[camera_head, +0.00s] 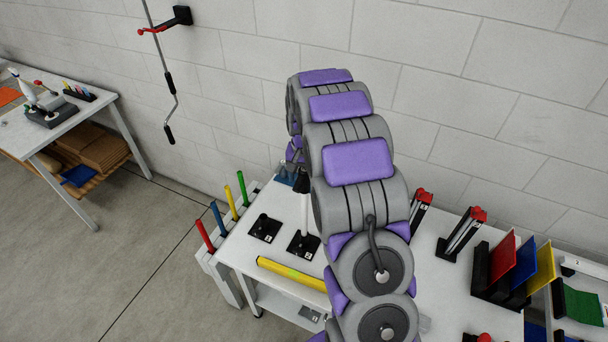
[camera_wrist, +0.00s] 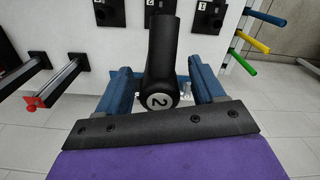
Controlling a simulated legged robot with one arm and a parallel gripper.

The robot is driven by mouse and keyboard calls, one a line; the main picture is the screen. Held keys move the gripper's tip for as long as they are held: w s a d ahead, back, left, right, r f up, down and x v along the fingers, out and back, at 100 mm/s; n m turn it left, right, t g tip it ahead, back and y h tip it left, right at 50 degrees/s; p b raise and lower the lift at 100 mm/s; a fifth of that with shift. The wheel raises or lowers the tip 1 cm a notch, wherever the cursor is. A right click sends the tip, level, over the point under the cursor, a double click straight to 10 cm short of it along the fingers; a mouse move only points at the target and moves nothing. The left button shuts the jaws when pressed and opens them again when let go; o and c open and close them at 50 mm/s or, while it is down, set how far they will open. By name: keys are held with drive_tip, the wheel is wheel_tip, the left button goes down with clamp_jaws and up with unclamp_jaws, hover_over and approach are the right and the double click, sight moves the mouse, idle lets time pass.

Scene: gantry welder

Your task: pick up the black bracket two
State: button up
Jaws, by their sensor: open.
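The black bracket two (camera_wrist: 161,60) shows in the wrist view as a dark rounded post with a white "2" on its near end. My gripper (camera_wrist: 160,72) is open, with one blue finger on each side of the post and visible gaps between. The post's far end runs towards a black plate at the top edge. In the head view my gripper (camera_head: 288,172) is mostly hidden behind my arm, above the back of the white table (camera_head: 238,252). A dark piece beside it may be the bracket; I cannot tell.
Black plates with posts (camera_head: 264,228) stand on the table's left part. Coloured rods (camera_head: 228,202) line its left edge. A yellow bar (camera_head: 292,273) lies at the front. Red-topped clamps (camera_head: 461,234) and coloured panels (camera_head: 515,262) stand to the right. A wall is close behind.

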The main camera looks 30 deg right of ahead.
clamp_jaws()
idle(0.6)
